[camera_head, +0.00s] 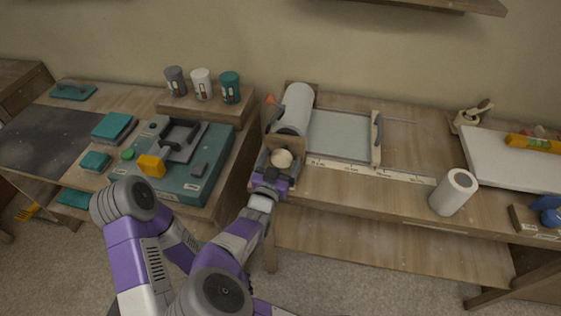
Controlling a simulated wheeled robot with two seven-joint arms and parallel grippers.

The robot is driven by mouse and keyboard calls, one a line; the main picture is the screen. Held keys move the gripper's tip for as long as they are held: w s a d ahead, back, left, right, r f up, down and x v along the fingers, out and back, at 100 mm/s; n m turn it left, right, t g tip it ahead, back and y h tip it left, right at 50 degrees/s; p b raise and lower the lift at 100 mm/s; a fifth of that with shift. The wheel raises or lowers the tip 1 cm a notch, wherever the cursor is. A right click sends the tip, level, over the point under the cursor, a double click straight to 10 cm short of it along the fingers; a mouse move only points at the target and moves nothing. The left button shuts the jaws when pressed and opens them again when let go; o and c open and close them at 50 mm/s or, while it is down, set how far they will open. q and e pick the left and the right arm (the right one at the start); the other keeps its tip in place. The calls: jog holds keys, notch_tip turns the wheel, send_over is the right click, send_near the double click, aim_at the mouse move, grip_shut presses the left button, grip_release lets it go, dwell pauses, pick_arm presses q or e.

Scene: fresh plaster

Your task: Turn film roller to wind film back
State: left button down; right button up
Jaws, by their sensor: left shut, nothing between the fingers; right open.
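The film roller (297,108) is a white roll lying in a wooden stand at the left end of the long bench. A pale round knob (282,158) shows at its near end, within the wooden frame. My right gripper (276,173) is open at the knob's near side; whether the fingers touch it is too small to tell. My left arm comes in at the lower left, and its forearm runs down behind my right arm; the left gripper is hidden.
A framed glass panel (338,136) and a ruler strip (370,171) lie right of the roller. At left are three cups, one being teal (230,87), and a teal case (200,175).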

jog(key=c, duration=1)
jog(key=shift+m, duration=0.3)
